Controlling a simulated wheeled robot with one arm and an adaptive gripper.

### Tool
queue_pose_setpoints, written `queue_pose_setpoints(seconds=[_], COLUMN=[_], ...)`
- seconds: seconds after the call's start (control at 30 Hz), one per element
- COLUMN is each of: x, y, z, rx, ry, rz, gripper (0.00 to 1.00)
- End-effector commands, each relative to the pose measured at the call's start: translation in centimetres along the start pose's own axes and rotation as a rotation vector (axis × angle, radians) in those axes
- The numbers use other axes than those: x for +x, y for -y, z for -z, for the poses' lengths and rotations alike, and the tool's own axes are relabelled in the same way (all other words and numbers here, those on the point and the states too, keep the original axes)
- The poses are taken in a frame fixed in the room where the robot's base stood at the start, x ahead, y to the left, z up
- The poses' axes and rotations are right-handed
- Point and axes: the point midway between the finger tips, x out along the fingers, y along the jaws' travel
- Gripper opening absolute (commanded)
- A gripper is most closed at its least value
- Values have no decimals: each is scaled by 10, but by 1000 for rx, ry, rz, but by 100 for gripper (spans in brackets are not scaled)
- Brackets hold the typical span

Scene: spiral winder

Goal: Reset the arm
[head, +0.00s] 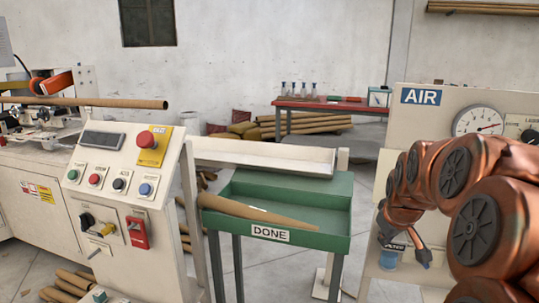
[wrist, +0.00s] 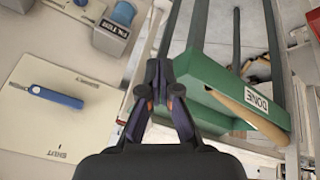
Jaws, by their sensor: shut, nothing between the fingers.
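My arm comes in from the right of the head view, in front of the AIR panel. My gripper (wrist: 157,75) points ahead in the wrist view, with its two fingertips together and nothing between them. It hangs to one side of the green DONE tray (wrist: 215,82), and I cannot tell the exact gap. In the head view the gripper (head: 420,252) is small and partly covered by the arm links, beside the panel's lower part.
The green DONE tray (head: 330,190) holds a brown tube (head: 255,211). The control console (head: 125,165) stands left, with a long tube (head: 85,102) behind it. The AIR panel (head: 440,118) is close to my arm.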

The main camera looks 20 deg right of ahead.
Motion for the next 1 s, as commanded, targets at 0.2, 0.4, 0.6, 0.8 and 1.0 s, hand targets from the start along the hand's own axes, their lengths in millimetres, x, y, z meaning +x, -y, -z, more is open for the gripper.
queue_pose_setpoints(seconds=[0.2, 0.4, 0.6, 0.8, 1.0], x=[-6, -21, -43, -62, -76], y=[117, 202, 262, 293, 306], z=[-21, -64, -122, -172, -211], rx=[-44, -79, -114, -137, -153], ry=[120, 257, 408, 527, 617], rz=[151, 243, 288, 294, 284], gripper=[0, 0, 0, 0, 0])
